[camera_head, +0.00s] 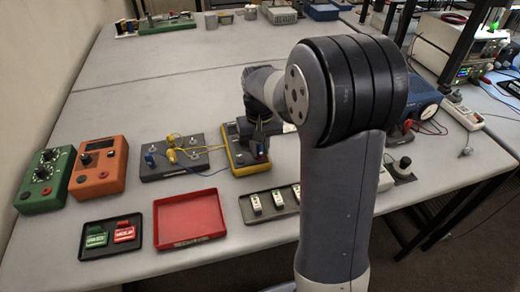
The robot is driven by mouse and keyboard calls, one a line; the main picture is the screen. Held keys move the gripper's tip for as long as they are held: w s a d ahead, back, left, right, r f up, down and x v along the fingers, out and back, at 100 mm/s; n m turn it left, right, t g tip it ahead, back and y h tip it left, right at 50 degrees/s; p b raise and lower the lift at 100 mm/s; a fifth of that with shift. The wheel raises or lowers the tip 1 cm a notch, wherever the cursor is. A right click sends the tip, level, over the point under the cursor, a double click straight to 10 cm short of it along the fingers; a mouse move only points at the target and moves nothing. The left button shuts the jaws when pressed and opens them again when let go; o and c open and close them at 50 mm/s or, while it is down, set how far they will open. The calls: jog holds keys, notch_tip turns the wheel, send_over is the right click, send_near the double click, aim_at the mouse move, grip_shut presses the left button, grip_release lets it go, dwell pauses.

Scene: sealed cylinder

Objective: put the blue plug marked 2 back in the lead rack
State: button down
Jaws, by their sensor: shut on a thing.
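My gripper (257,148) points down over a yellow-edged device (238,160) near the table's middle. It is shut on a small blue plug (261,156), mostly hidden by the fingers. I cannot read a number on it, nor tell whether it touches the device. To the left, a dark board (150,175) bears yellow plugs (171,156) with yellow leads and another blue plug (150,160). No lead rack can be told for certain in this view.
An orange box (98,170) and a green box (46,180) stand at the left. In front are an empty red tray (190,218), a black tray (110,248) with green and red tags, and a strip of white switches (268,203). My arm hides the table's right-middle.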

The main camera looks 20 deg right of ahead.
aim_at(260, 145)
jog(key=shift+r+p, duration=2.35)
jog(key=shift+r, duration=0.6)
